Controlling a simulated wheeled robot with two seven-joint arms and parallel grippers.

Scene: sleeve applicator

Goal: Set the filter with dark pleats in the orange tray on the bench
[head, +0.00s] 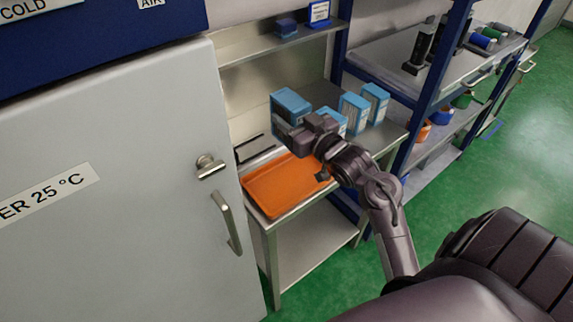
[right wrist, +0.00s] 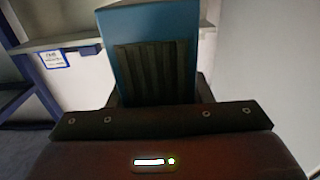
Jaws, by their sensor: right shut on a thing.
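My right gripper (head: 296,130) is shut on a blue-framed filter (head: 291,104) and holds it up above the bench, behind the orange tray. In the right wrist view the held filter (right wrist: 152,65) stands between the fingers, with dark pleats facing the camera. The orange tray (head: 276,192) lies on the bench near its front left, and its visible floor is empty. My forearm and wrist cover the tray's right end. My left gripper is not in view.
Several blue filters (head: 353,113) with pale faces stand on the bench right of the tray; one is partly hidden by my gripper. A grey cabinet (head: 110,190) with a handle borders the left. A shelf (head: 270,47) hangs above the bench.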

